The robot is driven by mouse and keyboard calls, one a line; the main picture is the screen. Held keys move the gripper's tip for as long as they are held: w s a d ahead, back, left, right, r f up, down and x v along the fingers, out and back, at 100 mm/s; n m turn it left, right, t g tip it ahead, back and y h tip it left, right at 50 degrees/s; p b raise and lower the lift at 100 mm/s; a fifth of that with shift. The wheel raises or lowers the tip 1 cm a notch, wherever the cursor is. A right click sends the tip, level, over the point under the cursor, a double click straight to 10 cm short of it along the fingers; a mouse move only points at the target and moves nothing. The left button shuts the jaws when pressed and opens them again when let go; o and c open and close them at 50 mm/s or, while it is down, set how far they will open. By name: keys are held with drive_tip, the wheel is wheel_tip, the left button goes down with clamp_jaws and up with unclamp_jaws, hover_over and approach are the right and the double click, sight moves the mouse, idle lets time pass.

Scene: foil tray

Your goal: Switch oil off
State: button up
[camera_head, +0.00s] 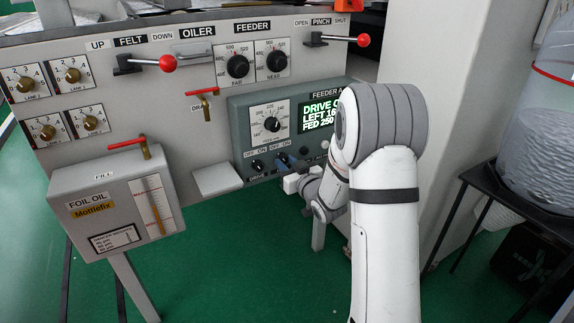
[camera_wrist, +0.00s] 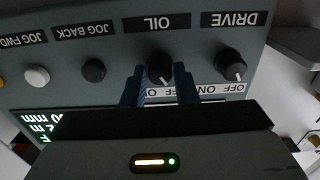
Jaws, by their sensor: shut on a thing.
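The black oil knob (camera_wrist: 160,70) is on the grey-blue feeder panel, beside its OIL label in the wrist view, which shows the panel upside down. My gripper (camera_wrist: 161,86) is shut on this knob, one blue-dark finger on each side. A short white pointer mark shows on the knob, pointing roughly down in the wrist view. The OFF and ON words there are partly hidden by the fingers, so I cannot tell its setting surely. In the head view my gripper (camera_head: 284,163) reaches the panel's lower row, and the knob is mostly hidden.
The drive knob (camera_wrist: 231,65) is close beside, its pointer toward OFF. A black jog back button (camera_wrist: 94,70) and a white jog forward button (camera_wrist: 37,75) are on the other side. A grey foil oil box (camera_head: 120,215) stands left in the head view.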

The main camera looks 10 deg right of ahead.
drive_tip(key=o, duration=1)
drive_tip(key=p+v, duration=0.1)
drive_tip(key=v, duration=0.7)
drive_tip(key=shift+p, duration=0.3)
